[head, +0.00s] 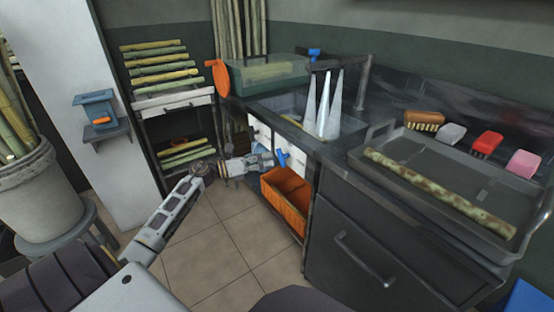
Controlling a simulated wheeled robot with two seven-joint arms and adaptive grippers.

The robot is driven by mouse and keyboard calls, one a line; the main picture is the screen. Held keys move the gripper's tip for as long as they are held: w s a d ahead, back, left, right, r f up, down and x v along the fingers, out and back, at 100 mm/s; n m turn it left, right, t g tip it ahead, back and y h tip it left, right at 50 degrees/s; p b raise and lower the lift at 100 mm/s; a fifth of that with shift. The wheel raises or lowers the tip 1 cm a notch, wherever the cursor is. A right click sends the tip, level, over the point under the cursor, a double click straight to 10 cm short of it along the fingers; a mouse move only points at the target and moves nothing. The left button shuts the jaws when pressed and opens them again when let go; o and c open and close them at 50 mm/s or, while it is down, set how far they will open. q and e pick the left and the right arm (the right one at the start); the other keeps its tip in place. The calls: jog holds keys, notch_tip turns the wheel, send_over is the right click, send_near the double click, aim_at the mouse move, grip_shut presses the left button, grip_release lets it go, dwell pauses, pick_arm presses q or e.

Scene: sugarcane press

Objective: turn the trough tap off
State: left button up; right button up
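The trough (292,117) is a sink set in the dark counter. A dark tap (343,64) stands over its back edge, with a blue handle (314,54) near the spout. Pale, whitish cone-shaped streams (323,108) stand below the spout, looking like running water. My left gripper (270,160) is low in front of the counter, below the trough. A small blue lever-like part (283,158) is right at its tip; I cannot tell whether they touch. The fingers are too small to read as open or shut. My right gripper is out of view.
An orange crate (286,190) sits under the counter beside my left gripper. A rack of canes (172,100) is at the back left. The tiled floor is clear.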

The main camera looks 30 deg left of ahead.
aim_at(285, 156)
pick_arm(q)
jog(key=shift+b+x, duration=0.5)
jog(key=shift+x, duration=2)
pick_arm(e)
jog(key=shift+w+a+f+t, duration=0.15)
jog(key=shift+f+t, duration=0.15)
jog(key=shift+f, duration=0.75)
pick_arm(q)
grip_shut()
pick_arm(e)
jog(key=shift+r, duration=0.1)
